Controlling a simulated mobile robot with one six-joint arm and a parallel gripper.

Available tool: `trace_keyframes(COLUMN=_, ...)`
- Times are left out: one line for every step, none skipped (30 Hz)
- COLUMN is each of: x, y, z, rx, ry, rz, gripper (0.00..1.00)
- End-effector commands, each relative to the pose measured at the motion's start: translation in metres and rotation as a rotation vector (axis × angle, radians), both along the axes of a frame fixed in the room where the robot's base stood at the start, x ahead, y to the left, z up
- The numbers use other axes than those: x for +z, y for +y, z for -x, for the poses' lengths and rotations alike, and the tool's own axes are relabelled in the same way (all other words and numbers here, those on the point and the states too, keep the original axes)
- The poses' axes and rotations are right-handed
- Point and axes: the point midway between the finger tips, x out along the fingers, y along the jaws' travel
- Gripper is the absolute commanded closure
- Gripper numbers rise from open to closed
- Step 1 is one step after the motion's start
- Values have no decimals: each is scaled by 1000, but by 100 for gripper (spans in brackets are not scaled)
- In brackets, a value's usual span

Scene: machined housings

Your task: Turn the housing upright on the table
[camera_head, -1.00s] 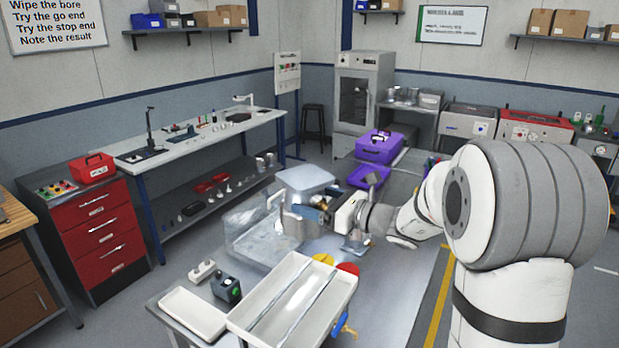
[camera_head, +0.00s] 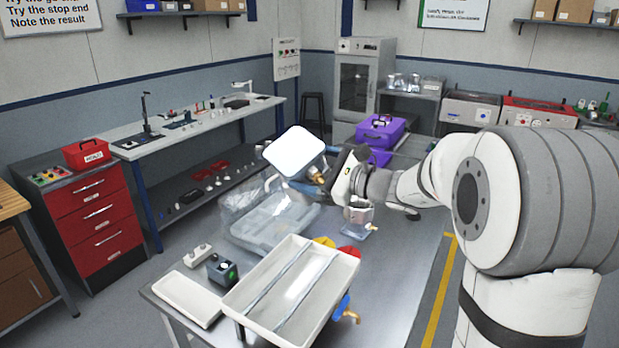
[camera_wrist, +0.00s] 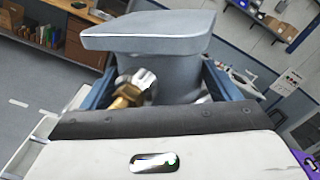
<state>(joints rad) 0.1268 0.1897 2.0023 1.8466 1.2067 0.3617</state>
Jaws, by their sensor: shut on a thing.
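The housing (camera_head: 294,152) is a metal body with a rounded-square flange that shows bright white in the head view. It is held up off the table, tilted, with the flange face toward the head camera. In the wrist view the housing (camera_wrist: 150,32) shows its grey flange beyond a narrower neck, with a brass fitting (camera_wrist: 130,92) on its side. My gripper (camera_head: 322,178) is shut on the neck; its blue fingers lie on both sides of it in the wrist view. The grip contact is partly hidden. The table (camera_head: 395,275) is grey metal.
A clear bin (camera_head: 270,228) sits below and left of the housing. A divided white tray (camera_head: 255,318), a small white tray (camera_head: 186,298) and a dark button box (camera_head: 222,270) stand at the near end. A small metal part (camera_head: 358,213) is under my wrist. The table's right side is clear.

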Motion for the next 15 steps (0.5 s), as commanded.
trace_keyframes(x=-2, y=0, z=0, rx=-1, ry=-39, rz=19, gripper=79)
trace_keyframes(x=-2, y=0, z=0, rx=0, ry=-60, rz=33, gripper=79)
trace_keyframes(x=-1, y=0, z=0, rx=-1, ry=-88, rz=51, gripper=79)
trace_keyframes(x=-1, y=0, z=0, rx=-1, ry=-109, rz=65, gripper=79)
trace_keyframes(x=-1, y=-1, z=0, rx=-2, ry=-131, rz=81, gripper=79)
trace_keyframes(x=-1, y=-1, z=0, rx=-2, ry=-160, rz=99, gripper=79)
trace_keyframes(x=-2, y=-1, z=0, rx=-2, ry=-180, rz=114, gripper=79)
trace_keyframes(x=-2, y=-1, z=0, rx=-2, ry=-203, rz=128, gripper=79)
trace_keyframes(x=-2, y=-1, z=0, rx=-2, ry=-234, rz=149, gripper=79)
trace_keyframes(x=-2, y=-1, z=0, rx=-2, ry=-256, rz=163, gripper=79)
trace_keyframes(x=-2, y=-1, z=0, rx=-3, ry=-279, rz=178, gripper=79)
trace_keyframes(x=-1, y=-1, z=0, rx=-3, ry=-312, rz=198, gripper=79)
trace_keyframes(x=-1, y=-1, z=0, rx=-3, ry=-336, rz=214, gripper=79)
trace_keyframes(x=-1, y=-1, z=0, rx=-2, ry=-358, rz=229, gripper=79)
trace_keyframes(x=-1, y=-1, z=0, rx=-3, ry=-391, rz=251, gripper=79)
